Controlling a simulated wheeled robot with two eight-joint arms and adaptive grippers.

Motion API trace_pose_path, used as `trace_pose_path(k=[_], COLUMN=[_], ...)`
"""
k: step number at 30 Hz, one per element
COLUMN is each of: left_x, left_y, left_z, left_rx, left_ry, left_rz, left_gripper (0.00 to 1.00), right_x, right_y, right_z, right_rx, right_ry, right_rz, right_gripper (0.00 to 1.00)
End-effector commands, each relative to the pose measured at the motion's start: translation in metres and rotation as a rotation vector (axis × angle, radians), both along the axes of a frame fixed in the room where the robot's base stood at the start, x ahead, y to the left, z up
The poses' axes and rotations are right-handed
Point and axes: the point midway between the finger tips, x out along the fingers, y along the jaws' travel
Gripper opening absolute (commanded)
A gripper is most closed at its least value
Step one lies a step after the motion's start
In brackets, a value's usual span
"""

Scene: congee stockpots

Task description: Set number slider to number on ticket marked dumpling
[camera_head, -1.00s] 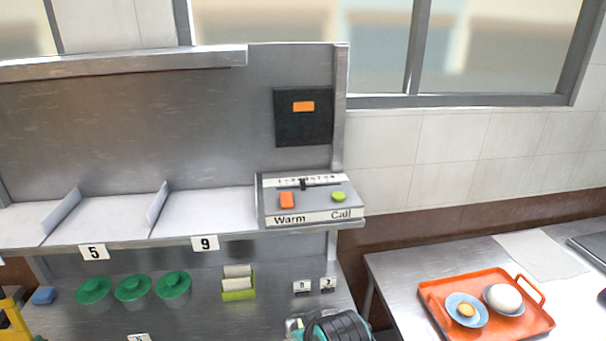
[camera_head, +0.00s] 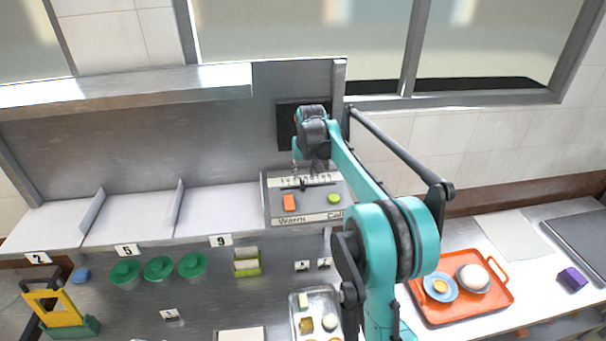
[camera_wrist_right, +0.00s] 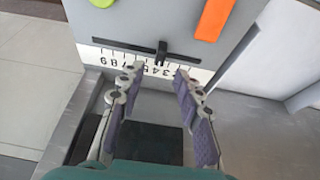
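The control box (camera_head: 275,207) has a dark slot with a number slider knob (camera_wrist_right: 162,48) standing up from it. The number strip (camera_wrist_right: 150,66) beside the slot shows upside down in the right wrist view; the knob stands near its middle numbers, but the exact one is hard to tell. My right gripper (camera_wrist_right: 158,74) is open, its two padded fingers spread, with the knob just beyond the tips and nothing held. In the head view the right gripper (camera_head: 308,170) hangs over the box. The ticket holder (camera_head: 247,270) is green; its ticket writing is unreadable. My left gripper is out of view.
A dark panel (camera_head: 287,118) is on the wall behind. Green lidded pots (camera_head: 158,268) and a metal tray (camera_head: 296,310) stand below. An orange tray (camera_head: 497,298) is at right.

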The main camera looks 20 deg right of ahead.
Motion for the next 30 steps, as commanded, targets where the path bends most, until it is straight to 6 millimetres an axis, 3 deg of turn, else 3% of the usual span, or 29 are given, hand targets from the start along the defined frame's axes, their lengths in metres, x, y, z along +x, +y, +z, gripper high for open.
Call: trace_pose_path(k=[13,25,29,30], left_x=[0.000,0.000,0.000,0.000], left_y=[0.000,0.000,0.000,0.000], left_z=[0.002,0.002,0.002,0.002], left_rx=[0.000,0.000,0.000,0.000], left_ry=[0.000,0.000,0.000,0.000], left_rz=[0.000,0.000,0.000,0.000], left_gripper=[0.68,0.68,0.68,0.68], right_x=[0.024,0.028,0.028,0.028], right_y=[-0.006,-0.007,-0.007,-0.007], right_z=[-0.061,-0.070,-0.070,-0.070], right_rx=[0.000,-0.001,-0.001,-0.001], right_ry=[0.000,-0.001,-0.001,-0.001], right_rz=[0.000,0.001,0.001,0.001], right_gripper=[0.34,0.34,0.00,0.00])
